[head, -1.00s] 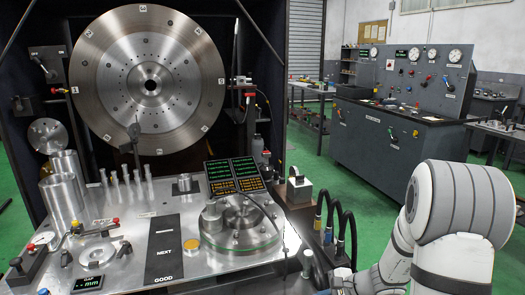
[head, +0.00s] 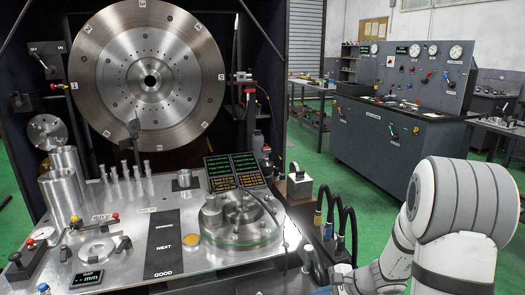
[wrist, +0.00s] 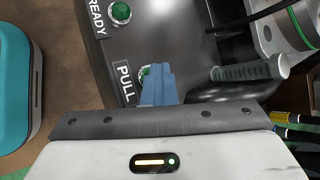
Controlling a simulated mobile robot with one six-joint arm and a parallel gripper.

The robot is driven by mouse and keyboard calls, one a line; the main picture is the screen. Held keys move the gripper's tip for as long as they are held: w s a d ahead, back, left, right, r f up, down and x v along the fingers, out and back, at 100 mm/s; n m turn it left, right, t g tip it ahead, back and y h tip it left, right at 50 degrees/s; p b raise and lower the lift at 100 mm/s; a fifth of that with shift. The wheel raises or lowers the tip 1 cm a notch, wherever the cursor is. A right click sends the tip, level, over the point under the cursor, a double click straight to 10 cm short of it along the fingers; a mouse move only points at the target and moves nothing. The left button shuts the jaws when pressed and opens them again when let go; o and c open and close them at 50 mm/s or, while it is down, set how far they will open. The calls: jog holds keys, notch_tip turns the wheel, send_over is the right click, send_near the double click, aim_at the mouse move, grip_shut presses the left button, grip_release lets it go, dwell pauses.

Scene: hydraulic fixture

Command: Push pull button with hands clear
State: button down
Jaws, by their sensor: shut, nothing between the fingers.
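The PULL button (wrist: 144,72) is a green round button beside a white PULL label (wrist: 125,81) on a dark panel, in the wrist view. My gripper (wrist: 158,70) has its blue fingers shut together and empty. The fingertips overlap the button in this view and hide part of it. I cannot tell whether they touch it or whether it is pressed. In the head view my arm's end is low at the right, and the button cannot be made out.
A second green button (wrist: 121,12) sits by the READY label (wrist: 97,17). A ribbed grey handle (wrist: 245,72) lies right of my fingers. A teal object (wrist: 12,90) is at the left. Black hoses (head: 345,225) rise beside the fixture plate (head: 125,260) in the head view.

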jog(key=shift+r, duration=0.2)
jog(key=shift+r+p, duration=1.95)
jog(key=shift+r, duration=1.05)
jog(key=shift+s+a+r, duration=0.1)
jog(key=shift+r, duration=0.2)
jog(key=s+r+n+g+h+p, duration=0.1)
jog(key=s+r+n+h+p, duration=0.3)
jog(key=s+r+n+p, duration=0.3)
jog(key=s+r+n+g+h+p, duration=0.1)
jog(key=s+r+n+h+p, duration=0.3)
jog(key=s+r+n+p, duration=0.4)
jog(key=s+v, duration=0.2)
jog(key=v, duration=1.1)
jog(key=shift+s+a, duration=0.3)
